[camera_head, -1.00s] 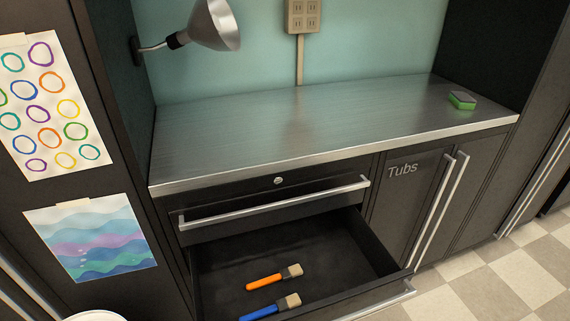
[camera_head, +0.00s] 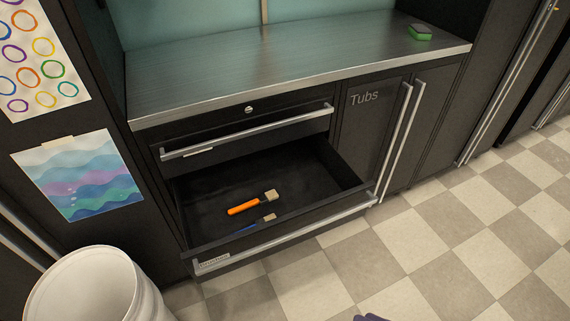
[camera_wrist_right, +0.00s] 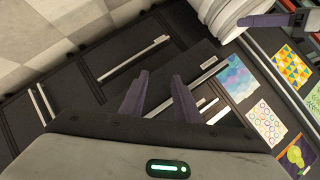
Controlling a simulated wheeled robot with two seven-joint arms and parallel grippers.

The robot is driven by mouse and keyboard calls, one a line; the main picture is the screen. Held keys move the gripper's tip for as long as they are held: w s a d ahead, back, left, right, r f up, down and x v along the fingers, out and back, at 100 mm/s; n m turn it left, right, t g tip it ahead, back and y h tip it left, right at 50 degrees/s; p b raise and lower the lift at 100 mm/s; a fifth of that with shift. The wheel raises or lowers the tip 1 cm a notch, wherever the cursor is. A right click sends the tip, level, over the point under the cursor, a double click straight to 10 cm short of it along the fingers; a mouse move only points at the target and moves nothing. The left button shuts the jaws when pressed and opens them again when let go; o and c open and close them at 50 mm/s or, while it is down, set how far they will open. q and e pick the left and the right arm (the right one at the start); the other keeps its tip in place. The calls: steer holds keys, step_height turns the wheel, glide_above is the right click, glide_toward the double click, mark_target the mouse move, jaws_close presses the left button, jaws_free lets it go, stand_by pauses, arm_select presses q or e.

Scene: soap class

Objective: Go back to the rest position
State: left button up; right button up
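My right gripper shows in the right wrist view (camera_wrist_right: 160,92) with two purple fingers apart and nothing between them. In the head view only a small purple tip of it (camera_head: 372,317) shows at the bottom edge. A purple part that looks like my left gripper (camera_wrist_right: 264,20) is at the top right of the right wrist view, beside a white bucket; its opening cannot be made out. It is out of the head view.
An open drawer (camera_head: 190,208) holds an orange brush (camera_head: 243,207) and a blue brush (camera_head: 250,227). A white bucket (camera_head: 85,290) stands at the lower left. A green sponge (camera_head: 420,34) lies on the metal counter (camera_head: 270,75). The checkered floor at right is clear.

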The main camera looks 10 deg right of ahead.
steer(key=w+d+f+n+g+h, duration=0.1)
steer(key=w+d+f+n+h, duration=0.15)
steer(key=d+n+h, duration=0.8)
arm_select(q)
steer(key=shift+s+f, duration=0.15)
steer(key=shift+s, duration=0.2)
arm_select(e)
steer(key=s+a+m+y, duration=0.1)
steer(key=a+m+y, duration=0.4)
steer(key=a, duration=1.1)
steer(key=shift+a+f+m+t, duration=0.3)
steer(key=shift+f+m, duration=0.1)
steer(key=shift+m, duration=0.45)
arm_select(q)
steer(key=shift+w, duration=0.1)
